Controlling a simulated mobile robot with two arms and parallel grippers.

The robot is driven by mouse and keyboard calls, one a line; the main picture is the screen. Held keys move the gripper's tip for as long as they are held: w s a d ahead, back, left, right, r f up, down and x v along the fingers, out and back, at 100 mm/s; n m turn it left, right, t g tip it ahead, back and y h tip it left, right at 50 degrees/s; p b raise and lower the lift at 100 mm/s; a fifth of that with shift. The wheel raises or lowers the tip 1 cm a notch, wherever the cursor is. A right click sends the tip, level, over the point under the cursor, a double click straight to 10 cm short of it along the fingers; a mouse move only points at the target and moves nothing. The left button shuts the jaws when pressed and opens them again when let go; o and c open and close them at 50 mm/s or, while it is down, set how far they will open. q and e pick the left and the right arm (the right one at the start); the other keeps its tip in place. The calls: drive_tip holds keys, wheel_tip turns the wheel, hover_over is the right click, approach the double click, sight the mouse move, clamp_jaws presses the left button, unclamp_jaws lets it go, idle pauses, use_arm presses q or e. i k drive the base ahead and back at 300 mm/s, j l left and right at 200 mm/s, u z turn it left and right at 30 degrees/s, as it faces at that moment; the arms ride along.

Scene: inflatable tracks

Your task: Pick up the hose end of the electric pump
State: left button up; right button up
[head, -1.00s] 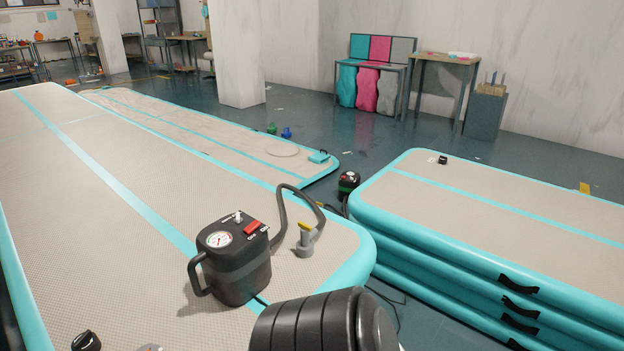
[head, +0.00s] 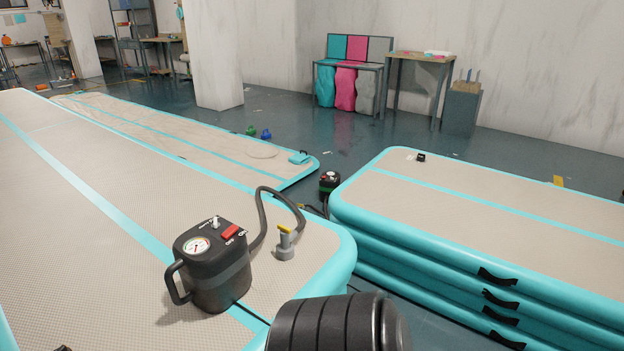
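The electric pump (head: 215,270) is a black box with a round gauge, a red switch and a side handle. It stands upright on the near inflatable track (head: 110,255). Its dark hose (head: 264,205) arches up from behind the pump and comes down on the right. The hose end (head: 286,243) is a grey nozzle with a yellow top, standing on the track near its rounded turquoise corner. A black ribbed part of my own arm fills the bottom centre, right of the pump. Neither of my grippers is in view.
Stacked tracks (head: 480,205) with black handles stand to the right, across a narrow gap. A second pump (head: 329,183) sits on the floor at that gap. A flat, wrinkled track (head: 190,135) lies behind. Tables and a pillar are farther back.

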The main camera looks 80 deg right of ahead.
sight(285, 248)
drive_tip(key=z, duration=0.45)
drive_tip(key=l+z, duration=0.1)
drive_tip(key=z, duration=0.8)
drive_tip(key=i+z, duration=0.1)
drive_tip(key=z, duration=0.35)
drive_tip(key=l+z, duration=0.1)
drive_tip(key=z, duration=0.35)
drive_tip(key=u, duration=1.3)
drive_tip(key=z, duration=1.35)
